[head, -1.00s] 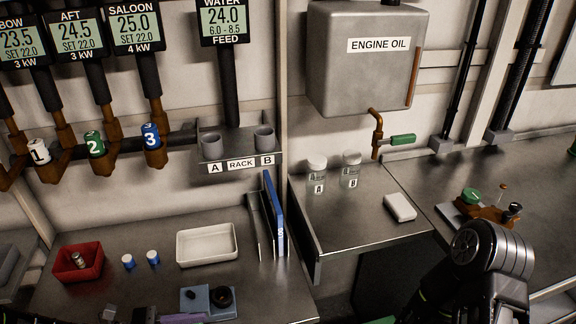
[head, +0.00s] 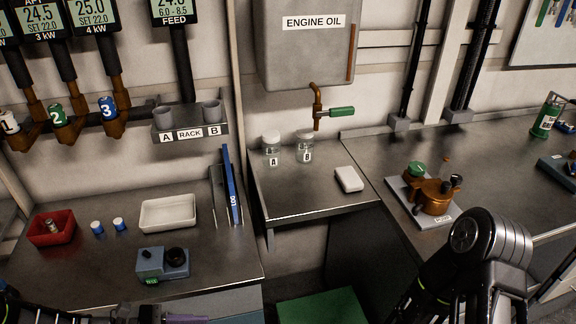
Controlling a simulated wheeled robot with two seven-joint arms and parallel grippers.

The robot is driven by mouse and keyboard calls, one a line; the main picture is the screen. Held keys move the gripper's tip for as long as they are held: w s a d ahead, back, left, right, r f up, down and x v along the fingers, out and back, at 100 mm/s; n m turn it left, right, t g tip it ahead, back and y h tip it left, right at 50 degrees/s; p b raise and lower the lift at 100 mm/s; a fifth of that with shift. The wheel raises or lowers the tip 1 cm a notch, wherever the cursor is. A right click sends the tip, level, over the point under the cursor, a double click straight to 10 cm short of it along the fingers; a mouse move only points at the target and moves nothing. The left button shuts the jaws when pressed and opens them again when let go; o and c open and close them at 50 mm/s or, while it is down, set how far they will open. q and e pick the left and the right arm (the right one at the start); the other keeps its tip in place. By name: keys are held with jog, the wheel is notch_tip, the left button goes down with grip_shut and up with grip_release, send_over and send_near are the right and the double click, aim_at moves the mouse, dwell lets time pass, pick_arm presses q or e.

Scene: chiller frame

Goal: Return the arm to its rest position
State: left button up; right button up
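My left arm (head: 60,316) lies along the bottom left edge of the head view. At its end a grey and purple part (head: 185,319) is cut off by the frame edge, in front of the left bench. I cannot tell whether the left gripper is open or shut, or whether the purple part belongs to it. My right arm (head: 490,245) rises at the lower right, bent at a silver and black joint, in front of the right bench. Its gripper is outside the picture.
The left bench holds a red bin (head: 52,228), white tray (head: 168,213), blue-grey device (head: 162,264) and blue folder (head: 232,185). Jars A (head: 271,150) and B (head: 305,148) and a white block (head: 349,179) stand mid-bench. A brass device (head: 432,195) is near my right arm. A green surface (head: 322,306) lies low between benches.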

pick_arm(q)
jog(key=s+f+m+g+y, duration=0.2)
jog(key=s+f+m+y, duration=0.15)
jog(key=f, duration=0.45)
jog(key=s+f+m+g+y, duration=0.1)
jog(key=s+f+m+y, duration=0.3)
jog(key=f, duration=0.4)
jog(key=s+d+f+m+y, duration=0.1)
jog(key=s+d+m+y, duration=0.1)
jog(key=d+m, duration=0.8)
jog(key=d, duration=0.3)
jog(key=shift+s+d+y, duration=0.2)
jog(key=shift+d+y, duration=0.1)
jog(key=shift+y, duration=0.05)
jog(key=shift+m, duration=0.25)
